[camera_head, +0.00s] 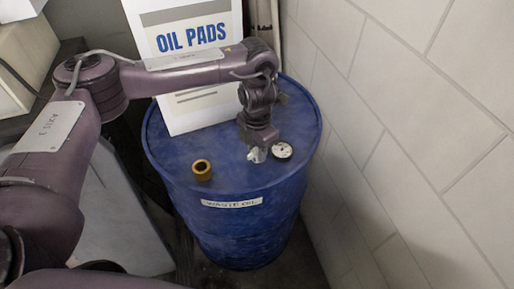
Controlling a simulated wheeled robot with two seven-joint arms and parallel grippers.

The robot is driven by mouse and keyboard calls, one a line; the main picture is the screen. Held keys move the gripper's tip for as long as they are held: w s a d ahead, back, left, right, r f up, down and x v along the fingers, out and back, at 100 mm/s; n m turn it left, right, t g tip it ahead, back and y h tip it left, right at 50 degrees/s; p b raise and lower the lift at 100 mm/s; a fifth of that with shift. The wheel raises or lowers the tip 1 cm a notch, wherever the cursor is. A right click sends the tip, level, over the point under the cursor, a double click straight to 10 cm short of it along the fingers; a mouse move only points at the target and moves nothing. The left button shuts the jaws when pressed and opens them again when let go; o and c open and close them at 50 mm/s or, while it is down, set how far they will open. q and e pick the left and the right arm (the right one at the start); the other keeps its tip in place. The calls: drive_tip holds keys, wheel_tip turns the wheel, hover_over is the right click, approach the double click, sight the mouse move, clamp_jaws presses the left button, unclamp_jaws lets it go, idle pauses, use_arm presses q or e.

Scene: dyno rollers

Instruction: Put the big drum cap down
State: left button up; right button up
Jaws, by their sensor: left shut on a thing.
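My left gripper (258,154) points down just above or at the top of the blue drum (225,232), right of the middle of its lid. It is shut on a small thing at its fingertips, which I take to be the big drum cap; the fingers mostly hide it. A pale round disc with a dark rim (281,150) shows just right of the fingertips, on or close above the lid. I cannot tell if it touches them. A brass-coloured ring-shaped fitting (202,169) stands on the lid's left front. My right gripper is not in view.
A white box marked "OIL PADS" (188,92) stands upright at the back of the drum. A pale block wall (420,130) runs close along the right. The lid's front middle is clear. Pale boxes (20,55) sit at the upper left.

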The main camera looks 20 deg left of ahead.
use_arm(q)
drive_tip(key=o, duration=1.1)
drive_tip(key=shift+f, duration=0.1)
wheel_tip(320, 180, up, 12)
drive_tip(key=shift+r+p, duration=0.2)
drive_tip(key=shift+p, duration=0.15)
